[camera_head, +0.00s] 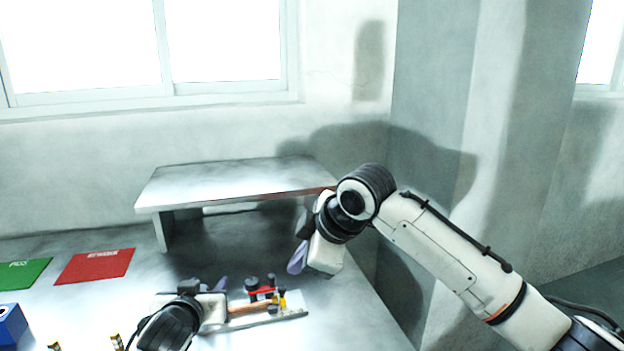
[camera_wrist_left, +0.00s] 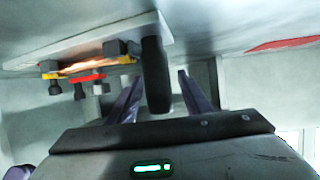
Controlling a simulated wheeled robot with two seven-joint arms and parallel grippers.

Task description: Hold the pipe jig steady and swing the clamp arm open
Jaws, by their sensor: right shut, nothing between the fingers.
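The pipe jig stands on the table on a pale base plate (camera_head: 292,315), with a copper-coloured pipe (camera_head: 250,307), a red clamp part (camera_head: 262,293), yellow parts and black knobs. In the left wrist view the jig appears upside down at upper left, with its red part (camera_wrist_left: 86,78) and a thick black handle (camera_wrist_left: 156,75). My left gripper (camera_wrist_left: 160,88) is open, its two purple fingers spread with the handle showing between them; I see no clear contact. In the head view my left gripper (camera_head: 221,284) is at the jig's left end. My right gripper (camera_head: 297,258) is shut and empty, above and behind the jig.
A raised grey shelf (camera_head: 235,182) stands at the back of the table. A red mat (camera_head: 95,266) and a green mat (camera_head: 22,273) lie at left, with a blue bin (camera_head: 10,325) in front. Small yellow-and-black cylinders (camera_head: 117,341) stand at the front edge of view.

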